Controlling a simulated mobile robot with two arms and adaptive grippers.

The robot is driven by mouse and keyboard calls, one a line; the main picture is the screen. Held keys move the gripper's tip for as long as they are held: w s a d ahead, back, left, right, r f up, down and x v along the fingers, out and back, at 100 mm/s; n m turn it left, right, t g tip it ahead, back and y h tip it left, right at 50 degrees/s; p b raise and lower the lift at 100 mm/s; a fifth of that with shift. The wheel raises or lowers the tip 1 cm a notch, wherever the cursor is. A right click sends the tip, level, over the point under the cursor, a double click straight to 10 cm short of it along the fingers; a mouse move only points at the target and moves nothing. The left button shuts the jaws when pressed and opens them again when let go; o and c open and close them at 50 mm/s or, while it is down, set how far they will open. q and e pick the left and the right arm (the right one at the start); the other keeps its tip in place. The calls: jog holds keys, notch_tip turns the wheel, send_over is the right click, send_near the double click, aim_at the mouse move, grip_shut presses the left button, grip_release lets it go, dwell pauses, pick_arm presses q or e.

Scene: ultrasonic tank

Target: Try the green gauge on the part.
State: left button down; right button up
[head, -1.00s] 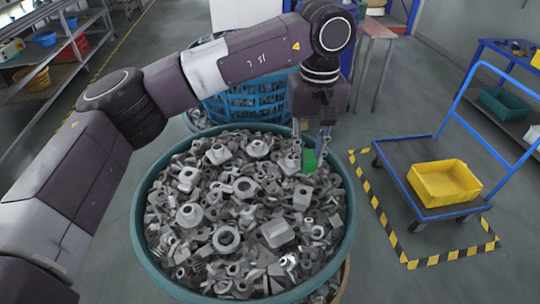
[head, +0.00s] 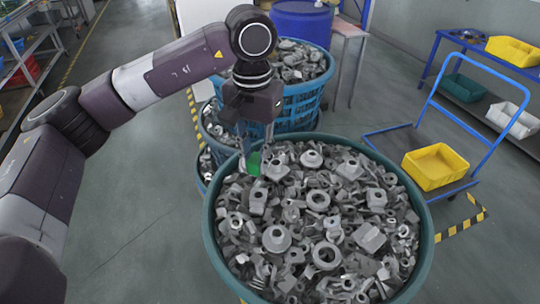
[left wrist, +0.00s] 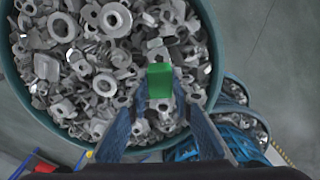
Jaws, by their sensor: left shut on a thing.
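The green gauge (head: 254,163) is a small green block. My left gripper (head: 251,148) is shut on it and points down over the far left rim area of the big teal tub (head: 428,232). In the left wrist view the gauge (left wrist: 160,80) sits between the two fingertips (left wrist: 160,98), with grey metal parts below and beyond it. The tub is full of loose grey metal parts (head: 320,200). I cannot tell which one is the task's part, or whether the gauge touches any. My right gripper is not in view.
Blue baskets (head: 290,110) of metal parts stand close behind the tub. A blue cart (head: 395,150) with a yellow bin (head: 435,167) stands to the right. A blue shelf (head: 480,48) with bins is at the far right.

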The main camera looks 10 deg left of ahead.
aim_at(257, 174)
pick_arm(q)
jog(key=shift+a, duration=0.2)
jog(key=shift+d+f+b, duration=0.4)
jog(key=shift+f, duration=0.4)
jog(key=f, duration=0.1)
jog(key=f+b, duration=0.1)
jog(key=f, duration=0.1)
jog(key=shift+a+f, duration=0.2)
jog(key=shift+f, duration=0.05)
jog(key=shift+d+f+b, duration=0.1)
jog(key=shift+f+b, duration=0.35)
jog(key=shift+f, duration=0.15)
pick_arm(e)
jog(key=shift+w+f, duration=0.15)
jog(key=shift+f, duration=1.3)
pick_arm(q)
jog(key=shift+f+b, duration=0.4)
jog(key=shift+f, duration=0.05)
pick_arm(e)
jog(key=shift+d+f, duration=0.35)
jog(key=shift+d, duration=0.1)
pick_arm(q)
jog(key=shift+f+b, duration=0.65)
jog(key=shift+f, duration=0.05)
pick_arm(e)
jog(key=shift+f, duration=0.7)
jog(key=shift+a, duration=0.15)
